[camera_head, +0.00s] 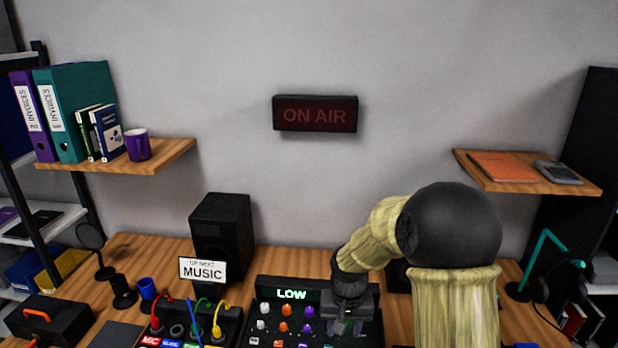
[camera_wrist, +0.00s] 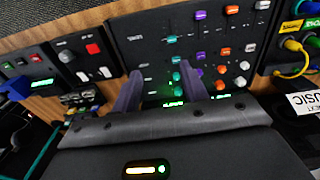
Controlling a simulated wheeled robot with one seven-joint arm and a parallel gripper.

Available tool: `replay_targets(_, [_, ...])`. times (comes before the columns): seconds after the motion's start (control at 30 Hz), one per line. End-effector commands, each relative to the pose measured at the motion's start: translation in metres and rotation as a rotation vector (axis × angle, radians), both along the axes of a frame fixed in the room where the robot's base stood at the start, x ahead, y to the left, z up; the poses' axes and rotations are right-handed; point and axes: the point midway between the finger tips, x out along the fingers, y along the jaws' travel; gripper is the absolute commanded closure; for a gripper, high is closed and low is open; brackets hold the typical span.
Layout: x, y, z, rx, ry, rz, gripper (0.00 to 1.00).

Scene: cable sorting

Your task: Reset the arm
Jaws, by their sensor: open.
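My arm reaches over the desk from the right in the head view. My gripper (camera_head: 347,326) is over the right part of the black mixer panel (camera_head: 262,288), whose screen reads "LOW". In the wrist view my gripper (camera_wrist: 160,78) is open, its two dark fingers apart with nothing between them. The mixer panel (camera_wrist: 155,48) with its coloured knobs lies beyond and below the fingertips. Whether the fingers touch the panel I cannot tell. My gripper and forearm hide part of the panel's right side in the head view.
A cable box (camera_head: 222,325) with red, green, blue and yellow plugs stands left of the mixer. A "MUSIC" sign (camera_head: 203,270) and black speaker (camera_head: 221,228) are behind it. Shelves (camera_head: 165,160) flank the wall.

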Motion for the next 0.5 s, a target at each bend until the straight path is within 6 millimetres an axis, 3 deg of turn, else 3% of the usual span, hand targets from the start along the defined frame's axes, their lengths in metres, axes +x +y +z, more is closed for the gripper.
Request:
replay_targets(0.2, [-0.062, -0.036, 0.035, -0.006, -0.08, 0.039, 0.56])
replay_targets(0.4, [-0.12, -0.06, 0.051, -0.008, -0.15, 0.063, 0.56])
replay_targets(0.5, [-0.14, -0.066, 0.053, -0.008, -0.173, 0.068, 0.56])
